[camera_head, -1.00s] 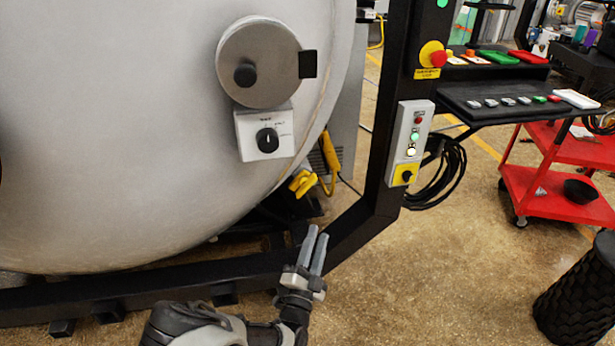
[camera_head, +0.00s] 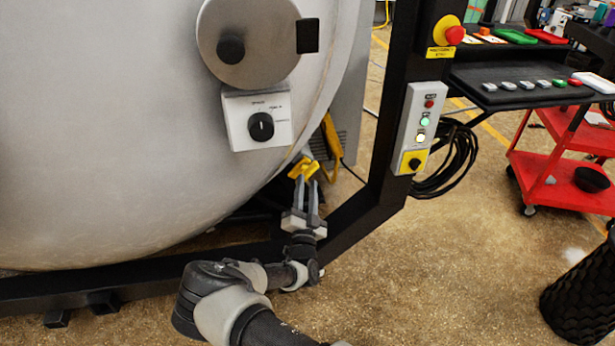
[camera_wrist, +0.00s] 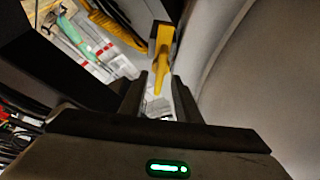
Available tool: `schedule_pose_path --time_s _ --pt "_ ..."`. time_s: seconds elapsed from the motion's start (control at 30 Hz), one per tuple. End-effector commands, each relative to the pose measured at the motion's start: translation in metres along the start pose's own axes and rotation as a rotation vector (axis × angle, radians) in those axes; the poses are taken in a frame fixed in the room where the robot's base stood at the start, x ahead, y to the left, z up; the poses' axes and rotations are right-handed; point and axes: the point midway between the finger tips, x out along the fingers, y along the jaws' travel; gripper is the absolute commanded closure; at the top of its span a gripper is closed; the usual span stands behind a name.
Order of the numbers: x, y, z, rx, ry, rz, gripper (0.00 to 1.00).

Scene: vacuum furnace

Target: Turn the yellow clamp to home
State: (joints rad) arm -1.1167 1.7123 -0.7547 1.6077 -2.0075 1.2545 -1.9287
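The yellow clamp (camera_head: 303,168) is at the lower right edge of the large grey furnace door (camera_head: 150,130). In the wrist view the clamp (camera_wrist: 163,48) has a wider upper part and a narrow handle hanging down. My gripper (camera_head: 306,183) reaches up to the clamp from below. In the wrist view my gripper (camera_wrist: 159,78) is open, with one finger on each side of the handle's lower end. A gap shows between the handle and each finger. I cannot tell how deep the handle sits between the fingers.
A black frame post (camera_head: 394,120) with a button panel (camera_head: 415,125) stands right of the clamp. A black frame beam (camera_head: 140,277) runs below the door. A yellow hanging part (camera_head: 332,136) is just behind the clamp. A red cart (camera_head: 560,182) is far right.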

Motion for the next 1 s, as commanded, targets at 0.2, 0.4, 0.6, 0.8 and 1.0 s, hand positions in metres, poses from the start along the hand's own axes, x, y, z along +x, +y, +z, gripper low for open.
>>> schedule_pose_path --time_s 0.2,0.4,0.6,0.8,1.0 --pt "0.035 0.001 0.001 0.003 0.002 0.001 0.70" --pt "0.048 0.000 0.000 0.001 0.000 0.000 0.70" --pt "0.049 0.000 0.000 0.001 0.000 0.000 0.70" --pt "0.049 0.000 0.000 0.001 0.000 0.000 0.92" --pt "0.049 0.000 0.000 0.002 0.000 0.000 1.00"
